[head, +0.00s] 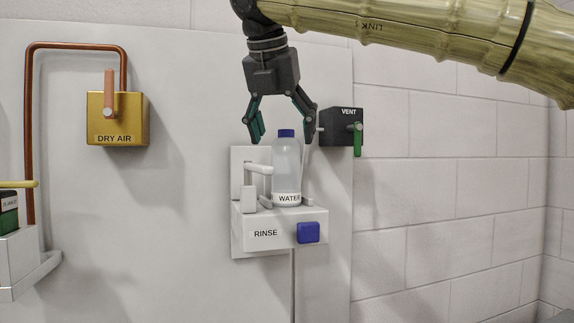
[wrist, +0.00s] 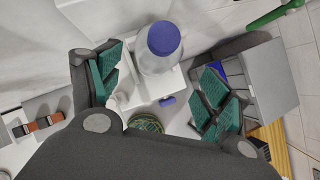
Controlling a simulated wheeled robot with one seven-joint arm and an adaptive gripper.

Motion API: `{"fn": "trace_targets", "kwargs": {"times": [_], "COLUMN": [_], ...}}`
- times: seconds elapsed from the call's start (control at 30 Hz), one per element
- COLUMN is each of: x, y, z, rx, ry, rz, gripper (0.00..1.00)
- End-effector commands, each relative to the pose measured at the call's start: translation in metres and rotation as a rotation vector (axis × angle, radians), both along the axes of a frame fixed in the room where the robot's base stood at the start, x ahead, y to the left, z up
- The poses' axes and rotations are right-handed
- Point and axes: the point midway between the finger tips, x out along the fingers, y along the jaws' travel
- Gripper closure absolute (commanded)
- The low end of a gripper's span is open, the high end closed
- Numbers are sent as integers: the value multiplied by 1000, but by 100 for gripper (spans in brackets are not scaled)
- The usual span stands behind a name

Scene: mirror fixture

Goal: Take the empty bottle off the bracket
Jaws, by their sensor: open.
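The bottle (head: 286,160) is translucent with a blue cap and a WATER label. It stands upright on the white RINSE bracket (head: 249,216), beside a white spout. No liquid level can be made out in it. My gripper (head: 283,137) is open above the bottle, with its fingers apart on either side of the cap. In the wrist view the bottle's blue cap (wrist: 164,38) shows beyond the open fingers (wrist: 157,95), between them and toward the top of the picture. I see no contact between fingers and bottle.
A blue button (head: 308,232) is on the bracket's front. A dark VENT box (head: 342,127) with a green lever (head: 358,139) is close on the right. A yellow DRY AIR box (head: 117,119) with a copper pipe (head: 78,45) is at left. The panel between is bare.

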Motion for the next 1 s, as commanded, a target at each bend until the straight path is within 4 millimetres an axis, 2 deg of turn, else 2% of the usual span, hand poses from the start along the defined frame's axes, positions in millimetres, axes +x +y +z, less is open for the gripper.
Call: {"fn": "trace_targets", "kwargs": {"times": [0.27, 0.6, 0.9, 1.0], "x": [14, 32, 33, 33], "y": [-2, -7, -7, -7], "z": [-17, -49, -53, -53], "rx": [-2, -1, -1, -2], "ry": [8, 7, 5, 6], "rz": [3, 3, 2, 3], "gripper": [22, 22, 22, 39]}}
